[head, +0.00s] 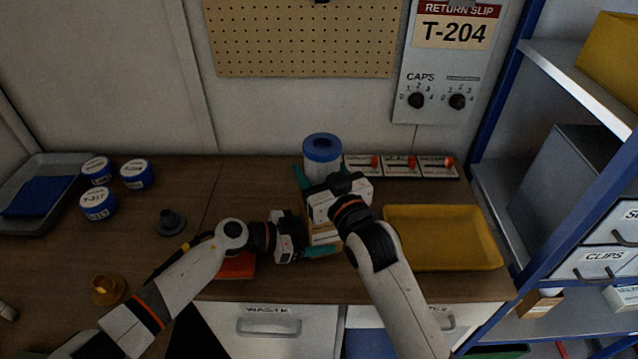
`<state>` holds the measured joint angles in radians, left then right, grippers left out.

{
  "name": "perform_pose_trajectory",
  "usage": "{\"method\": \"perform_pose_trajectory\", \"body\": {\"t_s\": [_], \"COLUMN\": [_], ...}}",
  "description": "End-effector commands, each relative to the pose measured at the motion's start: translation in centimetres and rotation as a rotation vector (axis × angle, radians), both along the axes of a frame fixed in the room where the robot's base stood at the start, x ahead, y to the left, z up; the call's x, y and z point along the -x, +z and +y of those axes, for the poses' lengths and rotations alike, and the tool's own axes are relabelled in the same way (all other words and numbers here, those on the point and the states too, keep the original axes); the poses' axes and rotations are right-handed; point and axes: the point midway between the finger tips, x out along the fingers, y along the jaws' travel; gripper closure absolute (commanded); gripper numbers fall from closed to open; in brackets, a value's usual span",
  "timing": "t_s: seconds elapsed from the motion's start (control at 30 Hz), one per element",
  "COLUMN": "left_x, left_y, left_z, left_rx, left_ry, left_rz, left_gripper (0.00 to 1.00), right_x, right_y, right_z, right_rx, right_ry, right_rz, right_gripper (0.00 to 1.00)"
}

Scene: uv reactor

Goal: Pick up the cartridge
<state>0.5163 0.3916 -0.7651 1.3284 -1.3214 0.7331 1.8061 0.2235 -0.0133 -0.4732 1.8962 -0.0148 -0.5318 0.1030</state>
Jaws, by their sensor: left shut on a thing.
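A white cylinder with a blue ring top (322,149) stands upright at the back middle of the bench. A small tan and white block (321,234) is partly hidden between my two grippers. I cannot tell for certain which of these is the cartridge. My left gripper (318,248), with teal fingers, comes in from the left and is shut on the tan and white block. My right gripper (312,181) reaches back to the cylinder's base, a teal finger at its left side. Its wrist hides the cylinder's lower part and whether the fingers touch it.
An empty yellow tray (445,238) lies right of my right arm. Red switches (400,165) line the back. Several blue-lidded tins (98,203), a grey knob-like part (171,222) and a brass part (108,290) stand left. A shelf rack (566,70) bounds the right.

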Motion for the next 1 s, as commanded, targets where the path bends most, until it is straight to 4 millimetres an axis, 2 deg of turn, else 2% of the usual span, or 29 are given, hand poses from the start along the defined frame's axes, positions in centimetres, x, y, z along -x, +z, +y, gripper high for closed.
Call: {"method": "perform_pose_trajectory", "body": {"t_s": [0.03,0.2,0.4,0.5,0.7,0.97,1.0], "left_x": [0.0,0.0,0.0,0.0,0.0,0.0,0.0], "left_y": [-0.1,-0.1,-0.1,-0.1,-0.1,-0.1,-0.1], "left_z": [0.0,0.0,0.0,0.0,0.0,0.0,0.0], "left_rx": [-0.002,-0.002,-0.002,-0.002,-0.002,-0.002,-0.002], "left_ry": [0.000,0.000,0.000,0.000,0.000,0.000,0.000], "left_rz": [0.002,0.002,0.002,0.002,0.002,0.002,0.002], "left_gripper": [0.43,0.43,0.43,0.43,0.43,0.43,0.27], "right_x": [0.0,0.0,0.0,0.0,0.0,0.0,0.0], "right_y": [1.8,6.6,11.3,12.8,14.2,14.3,14.3], "right_z": [0.0,0.0,0.0,0.0,0.0,0.0,0.0], "right_rx": [-0.004,-0.004,-0.003,-0.002,0.000,0.000,0.000], "right_ry": [0.000,0.000,0.000,0.000,-0.001,-0.001,-0.001], "right_rz": [-0.011,-0.012,-0.009,-0.007,-0.003,-0.002,-0.002], "right_gripper": [0.84,0.84,0.84,0.84,0.84,0.84,0.84]}}
